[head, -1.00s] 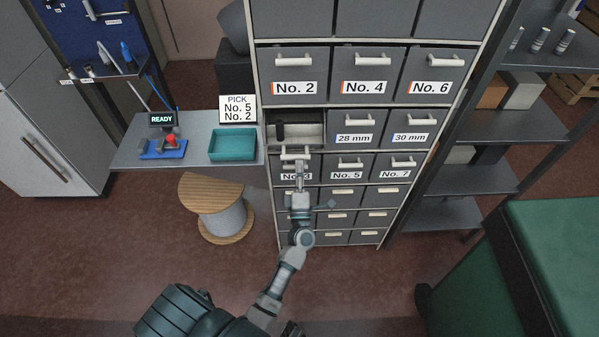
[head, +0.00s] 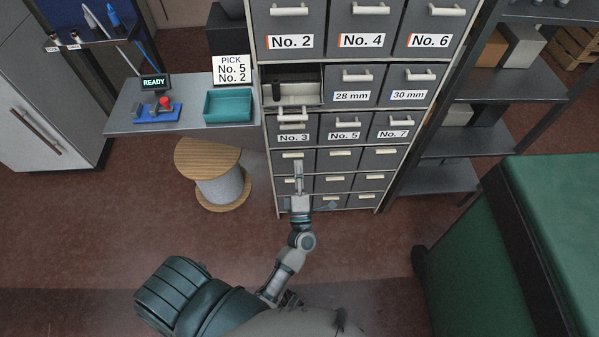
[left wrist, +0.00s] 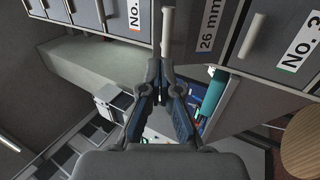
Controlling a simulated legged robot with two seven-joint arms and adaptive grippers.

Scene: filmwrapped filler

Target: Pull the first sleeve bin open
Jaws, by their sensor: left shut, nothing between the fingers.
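The first sleeve bin (head: 300,92) is the left one in the row with the 28 mm and 30 mm bins. It stands pulled out, with a dark object inside at the left. Its pale handle (head: 292,116) is on its front; the left wrist view shows the handle (left wrist: 167,28) and a 26 mm label (left wrist: 209,25). My left gripper (head: 299,165) is shut and empty, below and apart from the handle in the head view. In the left wrist view its fingers (left wrist: 164,66) point toward the handle. My right gripper is not in view.
The 28 mm bin (head: 354,83) and 30 mm bin (head: 410,85) are closed. Bin No. 3 (head: 293,131) is directly below the open bin. A teal tray (head: 228,105) sits on the side table, with a cable spool (head: 214,175) below. A green-topped bench (head: 560,210) stands right.

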